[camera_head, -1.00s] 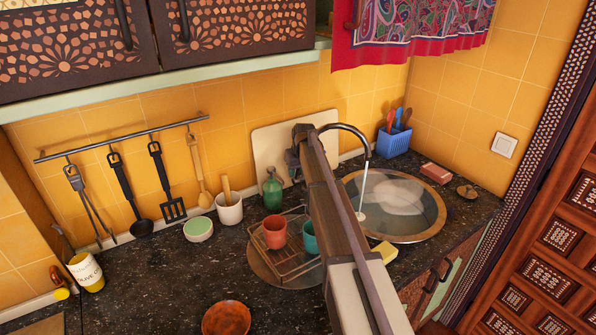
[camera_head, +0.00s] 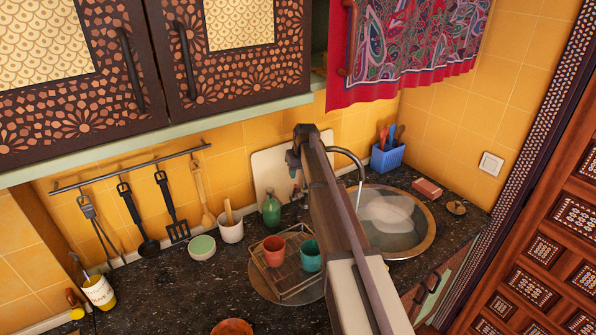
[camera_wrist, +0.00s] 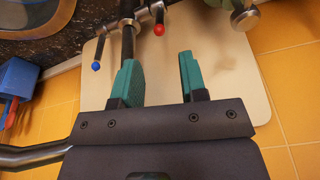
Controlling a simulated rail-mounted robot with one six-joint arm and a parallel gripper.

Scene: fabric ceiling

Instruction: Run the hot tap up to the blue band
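My gripper (camera_wrist: 160,60) is open and empty, its two teal fingers apart in the wrist view. The red-ended tap handle (camera_wrist: 159,29) shows just beyond the gap between the fingertips. The blue-ended handle (camera_wrist: 96,66) is left of the left finger. The tap's dark pipe (camera_wrist: 128,40) runs behind that finger. In the head view the curved spout (camera_head: 348,153) rises behind my arm, and a thin pale stream (camera_head: 359,195) falls from it into the round sink (camera_head: 428,240). The sink looks partly filled with water. I cannot make out a blue band.
A cutting board (camera_head: 264,160) leans on the wall behind the tap. Left of the sink stand a green bottle (camera_head: 271,211) and a rack (camera_head: 293,289) with a red cup (camera_head: 273,252) and teal cup (camera_head: 310,258). A blue utensil holder (camera_head: 387,158) stands behind the sink.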

